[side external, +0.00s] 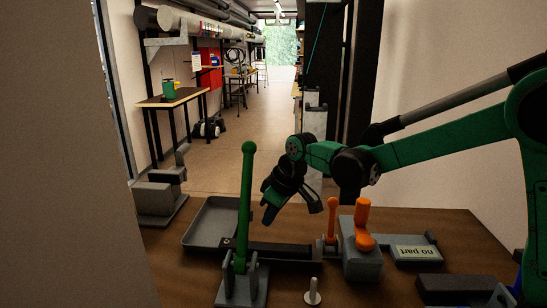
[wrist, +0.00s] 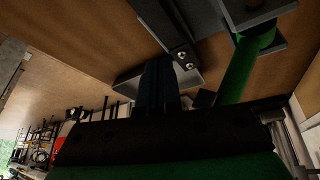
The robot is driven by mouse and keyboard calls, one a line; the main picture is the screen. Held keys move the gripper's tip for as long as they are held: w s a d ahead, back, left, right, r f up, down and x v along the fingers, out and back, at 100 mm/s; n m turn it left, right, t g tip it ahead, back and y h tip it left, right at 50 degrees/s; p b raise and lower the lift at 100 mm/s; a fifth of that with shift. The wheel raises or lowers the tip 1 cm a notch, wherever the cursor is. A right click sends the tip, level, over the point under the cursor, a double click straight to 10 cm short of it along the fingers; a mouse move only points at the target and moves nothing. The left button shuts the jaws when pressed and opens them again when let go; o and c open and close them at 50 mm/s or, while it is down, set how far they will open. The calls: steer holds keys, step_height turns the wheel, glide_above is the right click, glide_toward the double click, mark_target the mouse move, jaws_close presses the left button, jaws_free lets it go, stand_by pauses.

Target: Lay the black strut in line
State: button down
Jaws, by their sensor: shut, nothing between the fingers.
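The black strut (side external: 275,250) appears to be the dark flat bar lying on the table between the green lever's stand and the orange levers. In the wrist view a dark bar (wrist: 165,25) with two bolts at its end looks like the same piece. My gripper (side external: 267,216) hangs above the bar and points down. Its dark fingers are together and empty, apart from the bar in the side view. In the wrist view the fingers (wrist: 159,75) show close to the bolted end, over a grey plate. The gap below them cannot be judged.
A green lever (side external: 246,190) stands upright near my gripper. An orange lever (side external: 332,217) and an orange handle (side external: 362,225) on a grey block stand right. A grey tray (side external: 190,238) lies left. A pin (side external: 312,290) stands in front.

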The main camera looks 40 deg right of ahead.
mark_target(286, 246)
steer(key=m+t, duration=0.1)
steer(key=r+m+t, duration=0.1)
steer(key=m, duration=0.1)
steer(key=shift+a+r+m+h, duration=0.2)
steer(key=shift+a+m+h, duration=0.1)
steer(key=shift+f, duration=2.7)
steer(key=shift+f, duration=0.85)
steer(key=shift+s, duration=0.1)
steer(key=shift+s+d, duration=1.6)
steer(key=shift+d, duration=0.1)
steer(key=shift+r, duration=3)
steer(key=shift+s+r, duration=0.1)
